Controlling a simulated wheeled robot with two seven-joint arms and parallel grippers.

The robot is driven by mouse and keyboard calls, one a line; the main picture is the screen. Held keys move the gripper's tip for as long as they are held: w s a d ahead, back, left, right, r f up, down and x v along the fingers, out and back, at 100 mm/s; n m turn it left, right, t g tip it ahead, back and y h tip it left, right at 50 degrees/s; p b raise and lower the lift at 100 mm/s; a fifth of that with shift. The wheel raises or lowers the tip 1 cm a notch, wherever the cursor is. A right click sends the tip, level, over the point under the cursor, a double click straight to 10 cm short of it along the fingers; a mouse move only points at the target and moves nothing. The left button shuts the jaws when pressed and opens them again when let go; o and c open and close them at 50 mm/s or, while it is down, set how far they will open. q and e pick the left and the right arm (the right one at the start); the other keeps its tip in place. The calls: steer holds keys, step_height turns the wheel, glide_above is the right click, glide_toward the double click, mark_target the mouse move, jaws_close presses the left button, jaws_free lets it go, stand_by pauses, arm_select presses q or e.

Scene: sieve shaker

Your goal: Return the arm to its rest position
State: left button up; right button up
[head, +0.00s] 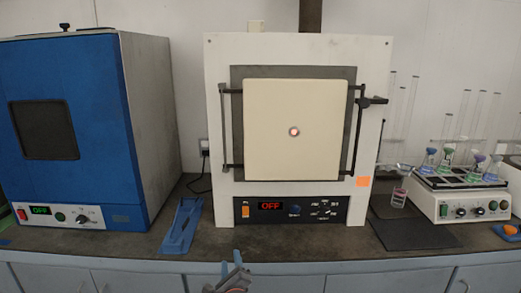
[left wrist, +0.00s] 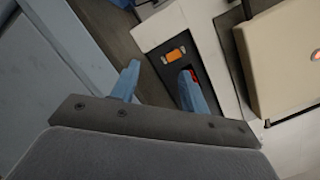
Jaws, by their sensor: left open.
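My left gripper (head: 231,272) shows at the bottom edge of the head view, in front of the bench edge and below the furnace's control panel. Its two blue fingers are apart and nothing is between them. In the left wrist view the open fingers (left wrist: 162,88) point toward the furnace panel with its orange switch, without visible contact. My right gripper is in neither view.
A white furnace (head: 214,120) with its cream door shut stands mid-bench, display reading OFF. A blue oven (head: 110,110) stands left, with a blue tool (head: 181,226) beside it. A shaker (head: 460,205) with flasks and a small beaker (head: 399,196) are at right.

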arm_select(q)
steer(key=s+a+f+n+g+h, duration=0.1)
steer(key=s+f+n+g, duration=0.4)
steer(key=s, duration=1)
steer(key=s+a+f+n+g+h, duration=0.2)
steer(key=s+f+n+g, duration=0.4)
steer(key=s, duration=0.9)
steer(key=s+a+f+n+g+h+p, duration=0.1)
steer(key=s+f+n+g, duration=0.4)
steer(key=s+n, duration=0.6)
steer(key=s+f+h, duration=0.1)
steer(key=s, duration=0.3)
steer(key=shift+s+a+f, duration=0.15)
steer(key=shift+a+f, duration=0.1)
steer(key=shift+f, duration=0.15)
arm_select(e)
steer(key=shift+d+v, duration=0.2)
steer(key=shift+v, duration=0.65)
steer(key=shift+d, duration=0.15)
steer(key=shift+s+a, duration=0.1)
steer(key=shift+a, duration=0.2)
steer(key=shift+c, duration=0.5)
